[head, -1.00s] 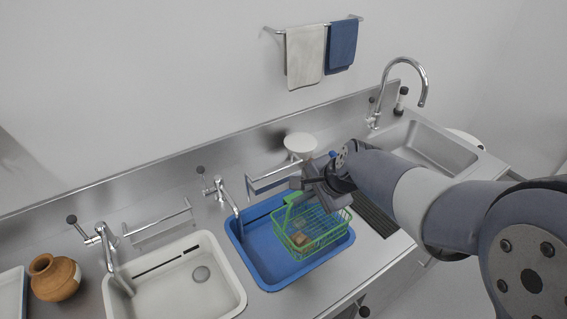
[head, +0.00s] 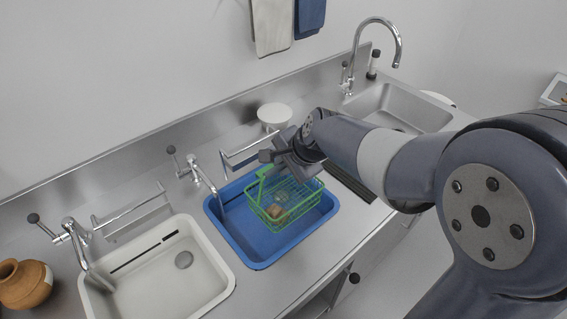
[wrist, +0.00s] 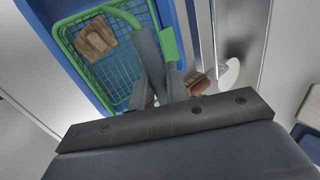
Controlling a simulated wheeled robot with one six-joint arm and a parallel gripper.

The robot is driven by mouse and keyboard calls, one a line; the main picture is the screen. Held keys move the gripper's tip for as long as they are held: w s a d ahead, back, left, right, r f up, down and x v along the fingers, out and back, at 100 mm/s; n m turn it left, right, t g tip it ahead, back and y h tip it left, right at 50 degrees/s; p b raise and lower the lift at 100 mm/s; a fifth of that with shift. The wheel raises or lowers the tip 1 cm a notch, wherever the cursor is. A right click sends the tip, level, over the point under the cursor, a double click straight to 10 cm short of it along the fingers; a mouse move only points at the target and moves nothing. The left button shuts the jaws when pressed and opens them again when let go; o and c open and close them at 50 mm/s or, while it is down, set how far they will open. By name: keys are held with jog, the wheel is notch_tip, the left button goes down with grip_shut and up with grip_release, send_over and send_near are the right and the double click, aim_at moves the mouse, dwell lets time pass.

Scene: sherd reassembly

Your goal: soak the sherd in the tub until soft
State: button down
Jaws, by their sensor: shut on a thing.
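A green wire basket (head: 302,199) sits inside the blue tub (head: 238,238). A brown sherd (head: 275,211) lies on the basket's floor; in the wrist view it shows as a pale brown, grained piece (wrist: 97,38). My gripper (head: 270,163) is at the basket's upper left rim, shut on the green handle. The wrist view shows the fingers (wrist: 158,48) against the green handle (wrist: 169,43), with part of the basket hidden behind them. I cannot make out the water level in the tub.
A white basin (head: 205,290) stands left of the tub, with a brown pot (head: 22,284) beyond it. Taps and a rail line the back. A round white dish (head: 274,112) stands behind the tub. A steel sink (head: 400,104) is at the right.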

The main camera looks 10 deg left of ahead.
aim_at(285, 203)
jog(key=shift+f+b, duration=6.05)
jog(key=shift+f, duration=1.5)
dwell(0.5)
